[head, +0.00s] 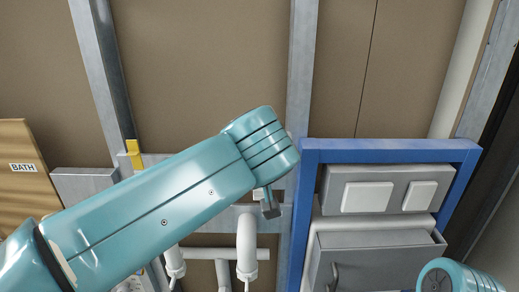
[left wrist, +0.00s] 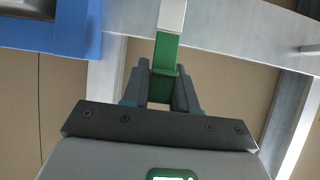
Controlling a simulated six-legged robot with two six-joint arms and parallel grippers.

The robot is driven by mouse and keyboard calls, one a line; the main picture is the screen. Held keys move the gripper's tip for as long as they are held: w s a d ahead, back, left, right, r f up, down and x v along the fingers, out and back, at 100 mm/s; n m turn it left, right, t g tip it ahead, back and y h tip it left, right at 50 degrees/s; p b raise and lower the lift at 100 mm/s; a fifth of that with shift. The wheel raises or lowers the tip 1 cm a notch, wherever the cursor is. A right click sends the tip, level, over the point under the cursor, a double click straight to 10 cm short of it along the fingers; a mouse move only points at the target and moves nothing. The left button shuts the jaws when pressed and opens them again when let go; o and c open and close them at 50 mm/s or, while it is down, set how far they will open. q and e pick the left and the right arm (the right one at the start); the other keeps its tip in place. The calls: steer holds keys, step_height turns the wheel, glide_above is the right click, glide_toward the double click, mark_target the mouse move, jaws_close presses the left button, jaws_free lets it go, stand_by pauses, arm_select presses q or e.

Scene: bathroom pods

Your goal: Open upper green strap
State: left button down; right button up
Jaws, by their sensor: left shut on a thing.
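In the left wrist view, a green strap (left wrist: 167,52) hangs down from a pale block (left wrist: 172,15) on a grey metal beam. My left gripper (left wrist: 162,72) is shut on the strap, with one dark finger on each side of it. The strap's lower end shows between the fingers. In the head view, my left gripper (head: 270,205) shows only partly below the teal wrist, near the grey post left of the blue frame. The strap is hidden behind my arm there. My right gripper is out of view; only a teal arm part shows at the lower right.
A blue frame (head: 390,151) surrounds grey boxes with white panels (head: 367,197) at the right. White pipes (head: 246,245) stand below my left arm. A yellow strap (head: 135,153) is on the left post. A wooden panel marked BATH (head: 22,195) is at far left.

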arm_select(q)
steer(key=shift+w+g, duration=0.25)
steer(key=shift+g, duration=0.15)
steer(key=shift+f, duration=0.1)
steer(key=c, duration=1)
jaws_free()
steer(key=shift+o, duration=0.2)
steer(key=v, duration=1.6)
steer(key=shift+r, duration=0.25)
